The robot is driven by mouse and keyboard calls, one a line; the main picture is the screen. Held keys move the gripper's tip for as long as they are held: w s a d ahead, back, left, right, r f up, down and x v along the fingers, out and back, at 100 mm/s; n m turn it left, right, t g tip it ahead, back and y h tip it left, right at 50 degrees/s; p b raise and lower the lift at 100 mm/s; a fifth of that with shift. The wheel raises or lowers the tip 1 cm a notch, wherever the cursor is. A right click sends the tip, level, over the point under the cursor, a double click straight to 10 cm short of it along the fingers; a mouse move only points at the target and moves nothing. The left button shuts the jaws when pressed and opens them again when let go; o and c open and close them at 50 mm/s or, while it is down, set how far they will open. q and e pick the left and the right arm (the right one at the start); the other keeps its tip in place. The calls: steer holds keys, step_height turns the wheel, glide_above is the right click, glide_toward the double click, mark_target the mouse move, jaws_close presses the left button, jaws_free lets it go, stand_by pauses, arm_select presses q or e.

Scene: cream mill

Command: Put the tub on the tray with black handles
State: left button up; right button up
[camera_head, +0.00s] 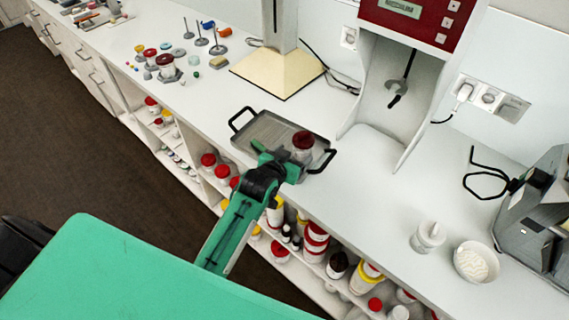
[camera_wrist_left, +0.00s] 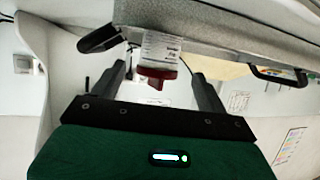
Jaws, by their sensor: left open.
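The tub, clear with a white label and a dark red lid (camera_head: 303,140), stands upright at the right end of the grey tray (camera_head: 268,128). The tray has a black handle at each end and lies on the white counter. My left gripper (camera_head: 289,160) reaches in from the front, beside the tub. The left wrist view is upside down: the tub (camera_wrist_left: 160,48) appears against the tray (camera_wrist_left: 225,28), its lid between the two fingers of my left gripper (camera_wrist_left: 160,72). The fingers are spread, with gaps beside the lid. My right gripper is not in view.
A beige-based stand (camera_head: 278,72) is behind the tray, and a red and white machine (camera_head: 395,90) is to its right. A white jar (camera_head: 428,237) and white bowl (camera_head: 476,262) are further right. Shelves with several red-lidded jars are below the counter.

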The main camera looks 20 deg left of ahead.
arm_select(q)
steer(key=v, duration=0.4)
steer(key=shift+s+b, duration=0.1)
steer(key=shift+b, duration=0.2)
steer(key=shift+v, duration=0.8)
steer(key=shift+r, duration=0.1)
